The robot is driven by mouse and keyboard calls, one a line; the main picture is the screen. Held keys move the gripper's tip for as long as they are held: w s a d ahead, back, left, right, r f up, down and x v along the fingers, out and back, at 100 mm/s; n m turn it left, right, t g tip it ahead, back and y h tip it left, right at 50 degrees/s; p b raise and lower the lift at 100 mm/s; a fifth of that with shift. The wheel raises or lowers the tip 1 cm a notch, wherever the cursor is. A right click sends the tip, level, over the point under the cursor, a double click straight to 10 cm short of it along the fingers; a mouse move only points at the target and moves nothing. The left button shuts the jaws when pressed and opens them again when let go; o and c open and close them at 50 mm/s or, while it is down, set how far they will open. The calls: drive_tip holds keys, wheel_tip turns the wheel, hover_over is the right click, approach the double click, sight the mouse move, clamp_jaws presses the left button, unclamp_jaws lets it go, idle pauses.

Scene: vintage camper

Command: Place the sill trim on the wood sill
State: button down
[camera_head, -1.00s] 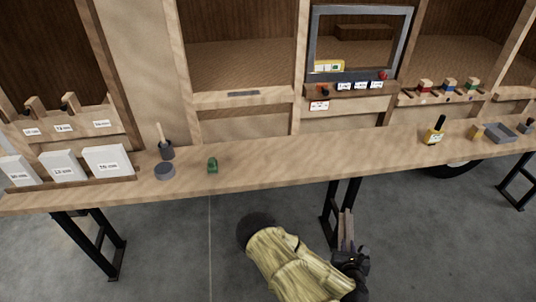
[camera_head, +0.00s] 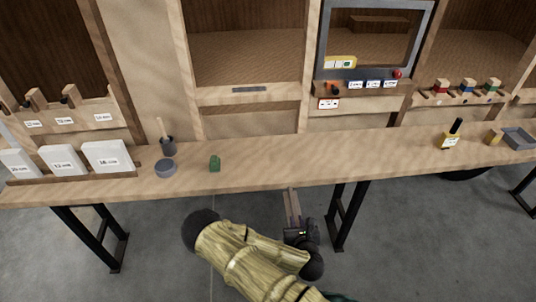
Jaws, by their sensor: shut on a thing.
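My gripper (camera_head: 292,207) is in front of the workbench's front edge, low in the picture. It is shut on a narrow brownish strip that points up toward the bench, which appears to be the sill trim (camera_head: 293,201); the grip itself is small and partly hidden. The wood sill (camera_head: 216,99) is the pale ledge under the middle wall opening, behind the bench. A thin dark grey strip (camera_head: 249,89) lies on it. The held strip is well apart from the sill, with the bench between them.
The workbench (camera_head: 300,157) crosses the view, clear in its middle. A green item (camera_head: 214,163), a grey round tin (camera_head: 165,167) and a brush cup (camera_head: 168,145) stand at left. A control panel (camera_head: 360,88) adjoins the sill.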

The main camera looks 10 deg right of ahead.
drive_tip(key=shift+w+a, duration=0.25)
drive_tip(key=shift+a, duration=0.15)
